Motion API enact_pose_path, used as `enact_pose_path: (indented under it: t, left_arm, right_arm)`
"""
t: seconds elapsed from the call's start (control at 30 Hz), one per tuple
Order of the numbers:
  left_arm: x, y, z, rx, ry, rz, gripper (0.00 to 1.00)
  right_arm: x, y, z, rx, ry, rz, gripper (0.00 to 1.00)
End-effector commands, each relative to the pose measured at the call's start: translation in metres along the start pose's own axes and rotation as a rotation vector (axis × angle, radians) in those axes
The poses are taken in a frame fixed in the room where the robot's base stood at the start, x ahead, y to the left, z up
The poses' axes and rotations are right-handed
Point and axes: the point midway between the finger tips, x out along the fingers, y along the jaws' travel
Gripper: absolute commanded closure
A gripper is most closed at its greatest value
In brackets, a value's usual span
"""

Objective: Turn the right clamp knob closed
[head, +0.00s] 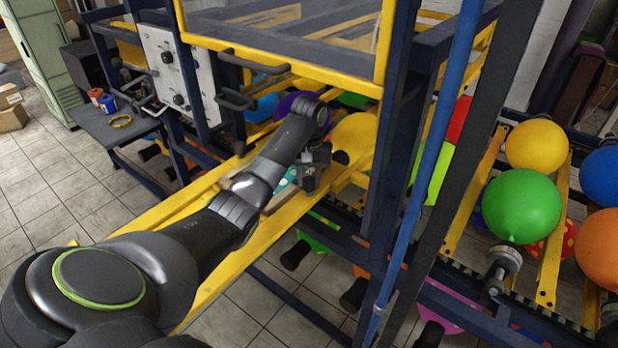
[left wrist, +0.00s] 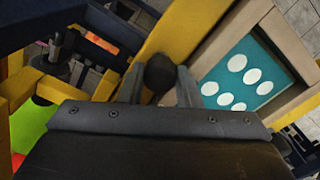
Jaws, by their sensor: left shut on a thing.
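A dark, round clamp knob (left wrist: 160,73) shows in the left wrist view between the two grey fingers of my left gripper (left wrist: 160,84), which is shut on it. In the head view my left gripper (head: 308,180) reaches down inside the yellow and blue machine frame, and the knob cannot be made out there. Beside the knob lies a light frame (left wrist: 212,52) around a teal panel with white dots (left wrist: 262,92). I cannot tell how far the clamp is turned. My right gripper is not in view.
A yellow beam (head: 170,212) runs under my left arm. A clear, yellow-edged guard (head: 285,25) and dark blue posts (head: 393,150) stand close to the gripper. A yellow balloon (head: 354,138) is just behind it. A green balloon (head: 522,205) and others sit at the right.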

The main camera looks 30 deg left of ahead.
Motion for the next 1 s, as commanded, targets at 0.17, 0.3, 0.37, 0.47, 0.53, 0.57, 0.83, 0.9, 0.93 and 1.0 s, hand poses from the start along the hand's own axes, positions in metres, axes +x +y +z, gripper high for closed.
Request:
enact_pose_path:
  t: [0.17,0.3,0.37,0.47,0.53,0.57,0.83,0.9,0.93,1.0]
  left_arm:
    - [-0.0009,-0.0004,-0.0003,-0.058,0.001,-0.001,0.92]
    - [-0.0009,-0.0004,-0.0003,-0.081,0.001,-0.001,0.92]
    - [-0.0009,-0.0004,-0.0003,-0.085,0.001,-0.001,0.92]
    - [-0.0009,-0.0004,-0.0004,-0.089,0.001,-0.001,0.92]
    - [-0.0009,-0.0004,-0.0004,-0.089,0.001,-0.001,0.92]
    - [-0.0009,-0.0004,-0.0004,-0.089,0.001,-0.001,0.92]
    - [-0.0008,-0.0003,-0.0004,-0.088,0.002,-0.001,0.58]
    - [-0.0007,-0.0003,-0.0004,-0.088,0.002,-0.001,0.49]
    - [-0.0007,-0.0003,-0.0003,-0.087,0.001,-0.001,0.48]
    - [-0.0005,-0.0002,-0.0003,-0.087,0.001,0.0,0.48]
  right_arm:
    - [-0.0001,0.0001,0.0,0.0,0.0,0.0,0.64]
    - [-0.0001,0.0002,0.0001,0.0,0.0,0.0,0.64]
    - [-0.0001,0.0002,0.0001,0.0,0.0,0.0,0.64]
    - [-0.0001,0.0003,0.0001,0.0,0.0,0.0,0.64]
    - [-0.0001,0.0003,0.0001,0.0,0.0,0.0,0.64]
    - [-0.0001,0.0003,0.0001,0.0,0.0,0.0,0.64]
    - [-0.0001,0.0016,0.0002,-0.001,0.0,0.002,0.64]
    - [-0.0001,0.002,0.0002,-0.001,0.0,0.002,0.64]
    - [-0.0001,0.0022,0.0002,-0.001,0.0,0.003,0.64]
    - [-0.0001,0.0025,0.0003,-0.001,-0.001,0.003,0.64]
